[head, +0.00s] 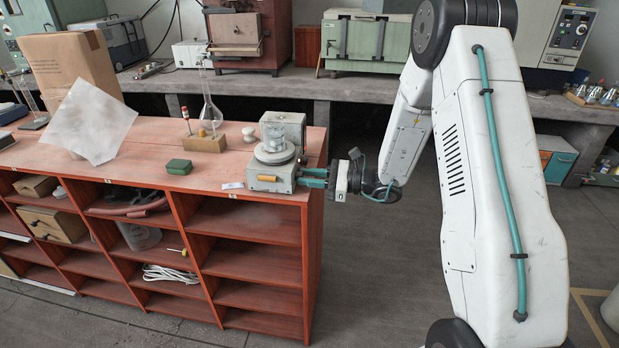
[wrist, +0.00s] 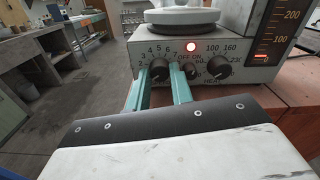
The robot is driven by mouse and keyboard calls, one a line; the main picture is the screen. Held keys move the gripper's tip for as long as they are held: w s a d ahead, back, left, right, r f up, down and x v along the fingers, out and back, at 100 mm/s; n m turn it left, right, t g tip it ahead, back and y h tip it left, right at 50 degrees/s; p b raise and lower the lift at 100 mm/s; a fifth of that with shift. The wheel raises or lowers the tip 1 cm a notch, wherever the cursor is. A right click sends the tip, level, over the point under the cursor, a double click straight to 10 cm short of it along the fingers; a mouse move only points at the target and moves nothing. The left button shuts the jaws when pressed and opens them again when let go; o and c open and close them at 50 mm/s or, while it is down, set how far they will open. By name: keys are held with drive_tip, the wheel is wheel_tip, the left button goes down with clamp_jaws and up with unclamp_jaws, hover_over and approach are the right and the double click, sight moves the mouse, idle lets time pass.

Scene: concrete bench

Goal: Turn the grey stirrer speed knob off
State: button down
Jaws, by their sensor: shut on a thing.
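The hotplate stirrer (head: 262,184) is a grey box with a round top plate, at the right end of the red bench top. Its control face shows in the wrist view (wrist: 240,72), with three dark knobs in a row. The left knob (wrist: 160,71), under a numbered scale, looks dark grey; I take it as the stirrer speed knob. The middle knob (wrist: 190,69) sits below "OFF ON", the right knob (wrist: 218,67) above "HEAT". My gripper (head: 303,178) has its teal fingers on either side of the left knob, also in the wrist view (wrist: 160,78). The knob's pointer is unclear.
A display (wrist: 278,30) with a red bar stands at right. On the bench are a flask (head: 209,112) in a wooden stand, a green box (head: 179,167) and a cardboard box (head: 72,70).

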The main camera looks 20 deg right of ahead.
idle(0.3)
drive_tip(key=c, duration=1.2)
unclamp_jaws()
drive_tip(key=shift+c, duration=0.2)
drive_tip(key=shift+d, duration=0.1)
